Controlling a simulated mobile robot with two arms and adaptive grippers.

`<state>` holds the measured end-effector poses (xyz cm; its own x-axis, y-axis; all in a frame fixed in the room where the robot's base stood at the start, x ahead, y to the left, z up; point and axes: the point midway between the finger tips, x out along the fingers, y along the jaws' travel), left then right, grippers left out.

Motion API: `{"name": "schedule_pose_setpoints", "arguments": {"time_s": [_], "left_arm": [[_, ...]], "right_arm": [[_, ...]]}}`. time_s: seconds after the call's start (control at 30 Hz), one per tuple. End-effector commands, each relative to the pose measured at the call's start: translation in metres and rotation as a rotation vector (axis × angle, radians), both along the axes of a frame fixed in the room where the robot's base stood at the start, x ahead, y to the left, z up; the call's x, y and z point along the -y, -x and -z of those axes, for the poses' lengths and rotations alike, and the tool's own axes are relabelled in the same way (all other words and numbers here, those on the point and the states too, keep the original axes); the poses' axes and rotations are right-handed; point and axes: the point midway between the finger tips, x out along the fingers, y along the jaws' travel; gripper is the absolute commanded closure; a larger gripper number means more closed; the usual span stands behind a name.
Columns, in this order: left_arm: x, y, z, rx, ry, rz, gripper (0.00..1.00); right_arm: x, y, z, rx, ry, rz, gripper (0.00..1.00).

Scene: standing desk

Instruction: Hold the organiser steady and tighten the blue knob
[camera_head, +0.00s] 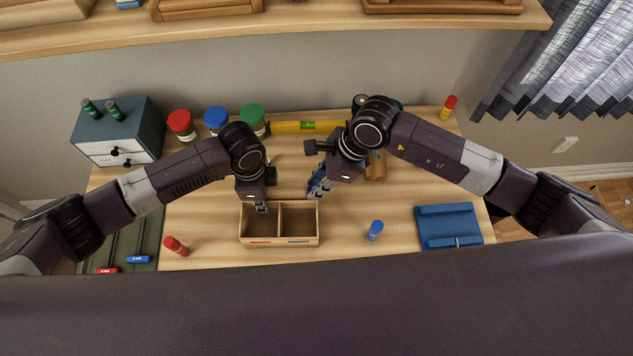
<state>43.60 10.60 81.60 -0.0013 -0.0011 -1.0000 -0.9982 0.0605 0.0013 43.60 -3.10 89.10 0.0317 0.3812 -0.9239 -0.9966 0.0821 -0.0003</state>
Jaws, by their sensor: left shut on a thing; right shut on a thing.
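The organiser (319,226) is a light wooden box with two open compartments, with red and blue marks on its front edge. It stands at the middle front of the desk. My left gripper (262,207) is shut on its back wall at the left compartment. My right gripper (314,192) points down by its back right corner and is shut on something. A patch of blue (320,180) shows at its fingers, which looks like the blue knob. Fingers and arm hide most of it, so its exact seating cannot be told.
A blue tray (448,226) lies at right. Lidded jars (216,122), a yellow level (290,127) and a drawer unit (120,132) stand behind. The front right of the desk has free room.

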Motion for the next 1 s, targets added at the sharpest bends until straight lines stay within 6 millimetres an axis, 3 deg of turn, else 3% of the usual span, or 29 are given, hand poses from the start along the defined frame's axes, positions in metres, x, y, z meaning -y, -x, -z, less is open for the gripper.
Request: {"name": "schedule_pose_setpoints", "arguments": {"time_s": [0.5,0.53,0.67,1.0], "left_arm": [[-0.0017,-0.0006,0.0,0.0,-0.003,-0.002,1.0],[-0.0018,-0.0006,0.0,0.0,-0.004,-0.002,1.0],[-0.0016,-0.0007,0.0,0.001,-0.003,-0.002,1.0],[-0.0009,-0.0006,-0.0002,0.001,-0.002,-0.001,1.0]], "right_arm": [[0.0015,0.0,0.0003,-0.001,0.003,0.022,1.0],[0.0015,-0.0001,0.0003,-0.001,0.003,0.022,0.8],[0.0012,0.0,0.0002,0.0,0.002,0.022,0.66],[0.0013,-0.0002,-0.0024,0.0,0.0,0.021,0.65]]}}
